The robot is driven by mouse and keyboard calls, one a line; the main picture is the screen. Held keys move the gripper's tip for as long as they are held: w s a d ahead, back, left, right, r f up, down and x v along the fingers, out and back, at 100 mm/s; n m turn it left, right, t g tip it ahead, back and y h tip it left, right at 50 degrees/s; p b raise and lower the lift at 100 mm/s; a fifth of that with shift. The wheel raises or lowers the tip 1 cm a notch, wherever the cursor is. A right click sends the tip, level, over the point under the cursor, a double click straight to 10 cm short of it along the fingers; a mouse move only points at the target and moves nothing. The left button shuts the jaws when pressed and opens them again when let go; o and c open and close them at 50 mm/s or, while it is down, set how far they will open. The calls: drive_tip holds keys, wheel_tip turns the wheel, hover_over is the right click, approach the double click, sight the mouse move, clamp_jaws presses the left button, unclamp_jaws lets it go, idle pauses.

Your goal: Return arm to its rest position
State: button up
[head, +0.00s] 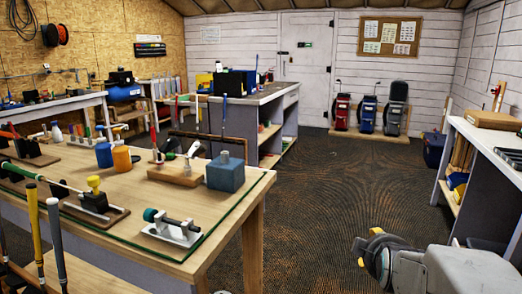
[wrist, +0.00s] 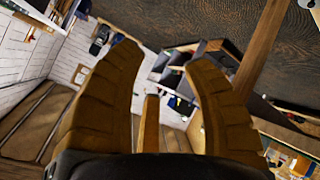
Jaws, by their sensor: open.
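My gripper shows in the wrist view (wrist: 165,65) with its two brown, ridged fingers spread apart. Nothing is between the fingertips; a brown bar shows lower down between them, and I cannot tell what it is. In the head view, part of my arm and gripper (head: 367,250) is at the lower right, over the dark floor and to the right of the workbench (head: 235,200). It is apart from the bench and touches nothing that I can see. The wrist view is tilted, with the room turned on its side.
The workbench holds a blue block (head: 226,172), an orange container (head: 121,159) and a small clamp stand (head: 172,227). A white shelf unit (head: 480,140) stands at the right. Golf bags (head: 367,113) stand at the back wall. The dark floor (head: 330,190) between is clear.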

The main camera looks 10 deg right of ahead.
drive_tip(key=s+a+r+m+g+y+p, duration=0.1)
drive_tip(key=s+a+r+y+p, duration=0.15)
drive_tip(key=a, duration=0.35)
drive_tip(key=s+a+r+g+y+p, duration=0.1)
drive_tip(key=s+a+r+p, duration=0.1)
drive_tip(key=a+r+p, duration=0.3)
drive_tip(key=s+a+r+m+g+y+p, duration=0.2)
drive_tip(key=s+a+r+g+p, duration=0.1)
drive_tip(key=s+a+p, duration=0.4)
drive_tip(key=s+a+g, duration=0.1)
drive_tip(key=s+a, duration=0.2)
drive_tip(key=s, duration=0.3)
drive_tip(key=shift+s+r+p, duration=0.25)
drive_tip(key=shift+r+p, duration=0.05)
drive_tip(key=shift+r, duration=0.05)
